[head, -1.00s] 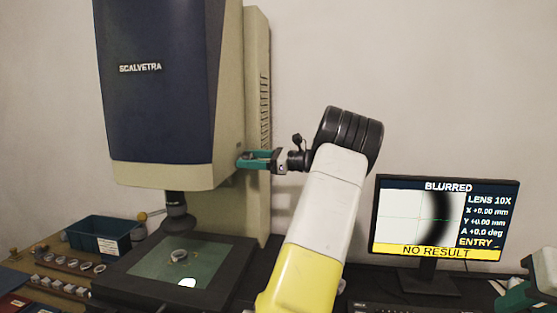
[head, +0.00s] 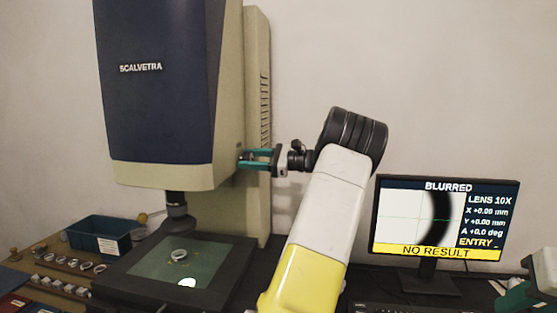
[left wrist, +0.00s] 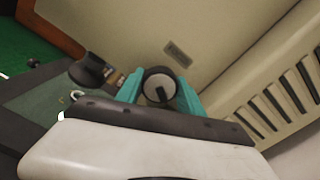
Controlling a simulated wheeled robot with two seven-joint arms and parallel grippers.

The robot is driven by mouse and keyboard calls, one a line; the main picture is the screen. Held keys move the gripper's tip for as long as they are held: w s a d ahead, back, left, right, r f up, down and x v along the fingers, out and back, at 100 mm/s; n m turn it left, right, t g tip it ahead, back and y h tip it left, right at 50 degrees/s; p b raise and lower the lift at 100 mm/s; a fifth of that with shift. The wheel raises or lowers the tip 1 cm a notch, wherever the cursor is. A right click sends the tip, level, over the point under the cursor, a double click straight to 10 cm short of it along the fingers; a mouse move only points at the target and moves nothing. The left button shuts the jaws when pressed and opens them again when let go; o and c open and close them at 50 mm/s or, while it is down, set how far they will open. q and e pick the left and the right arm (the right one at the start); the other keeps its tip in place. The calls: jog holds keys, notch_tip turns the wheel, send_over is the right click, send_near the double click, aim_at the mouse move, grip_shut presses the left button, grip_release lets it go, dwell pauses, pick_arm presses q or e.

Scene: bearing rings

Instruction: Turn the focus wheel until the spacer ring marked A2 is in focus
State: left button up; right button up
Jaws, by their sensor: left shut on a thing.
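The focus wheel (left wrist: 158,88), a round knob with a pale face and dark rim, sits between my left gripper's teal fingers in the left wrist view. My left gripper (head: 250,159) is shut on it at the machine's side; in the head view the fingers mostly hide the wheel. A metal spacer ring (head: 178,255) lies on the glass stage (head: 150,268) under the lens (head: 178,208); its marking is too small to read. The monitor (head: 445,188) reads "BLURRED" and "NO RESULT" over a dark arc. A teal part at the lower right edge seems to be my right gripper (head: 528,290), cut off.
The tall blue and beige Scalvetra machine (head: 155,100) stands at the left. A blue bin (head: 100,237) and a wooden rack (head: 50,280) with several rings are left of the stage. A keyboard (head: 385,307) lies below the monitor.

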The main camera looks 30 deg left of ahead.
pick_arm(q)
jog(key=n, duration=0.4)
jog(key=shift+n, duration=0.4)
dwell(0.4)
jog(key=o, duration=1.4)
jog(key=shift+d, duration=0.1)
jog(key=shift+v, duration=3.9)
